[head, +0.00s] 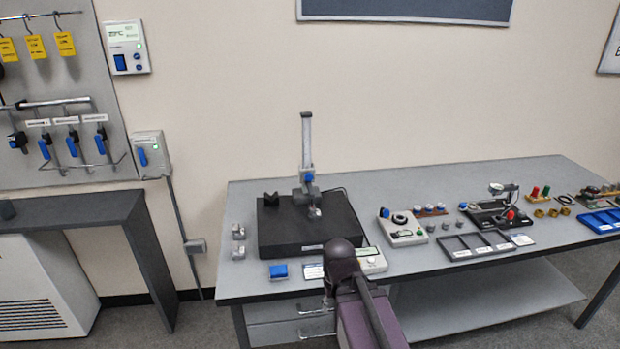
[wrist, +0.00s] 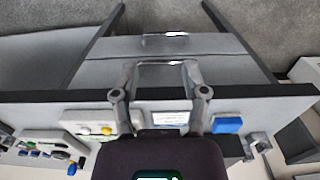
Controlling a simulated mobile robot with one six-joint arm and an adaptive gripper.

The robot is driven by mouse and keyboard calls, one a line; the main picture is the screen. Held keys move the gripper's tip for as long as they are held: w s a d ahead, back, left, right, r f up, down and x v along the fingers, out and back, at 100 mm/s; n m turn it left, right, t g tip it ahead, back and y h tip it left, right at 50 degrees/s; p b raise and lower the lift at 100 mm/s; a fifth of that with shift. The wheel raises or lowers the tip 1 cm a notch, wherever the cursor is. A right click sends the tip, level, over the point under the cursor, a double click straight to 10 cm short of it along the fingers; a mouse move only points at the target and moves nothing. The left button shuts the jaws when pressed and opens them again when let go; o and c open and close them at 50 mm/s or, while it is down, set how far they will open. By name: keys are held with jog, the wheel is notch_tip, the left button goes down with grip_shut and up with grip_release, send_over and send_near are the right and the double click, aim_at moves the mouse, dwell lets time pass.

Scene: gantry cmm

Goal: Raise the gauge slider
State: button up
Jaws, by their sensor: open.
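The height gauge has a tall metal column (head: 306,135) standing upright on a dark granite plate (head: 283,228). Its slider (head: 307,188) sits low on the column, with a small probe part just above the plate. My gripper (wrist: 162,66) is open and empty in the wrist view, where the scene appears upside down. Its fingers are in front of the bench's front edge and drawers, apart from the gauge. The gauge is not clearly visible in the wrist view. In the head view my arm hides the gripper and covers a little of the plate's front edge.
The grey bench (head: 240,205) has a blue block (head: 278,271) and a control box (head: 371,262) before the plate. Small metal blocks (head: 238,240) stand left. Fixtures and dark trays (head: 475,246) crowd the right. Drawers (head: 290,330) hang below. Space above the plate is open.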

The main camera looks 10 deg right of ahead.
jog(key=shift+d, duration=0.1)
jog(key=o, duration=0.3)
jog(key=m+t+y+p, duration=0.35)
jog(key=m+t, duration=0.25)
jog(key=t, duration=0.8)
send_near(310, 177)
jog(key=s+d, duration=0.1)
jog(key=s, duration=0.2)
jog(key=shift+s+d+r+y, duration=0.1)
jog(key=shift+s+r+y, duration=0.1)
jog(key=shift+r+y, duration=0.05)
jog(key=shift+w+b, duration=0.1)
jog(key=shift+b, duration=0.2)
jog(key=b+x, duration=0.3)
jog(key=x, duration=1)
jog(key=shift+w+b, duration=0.35)
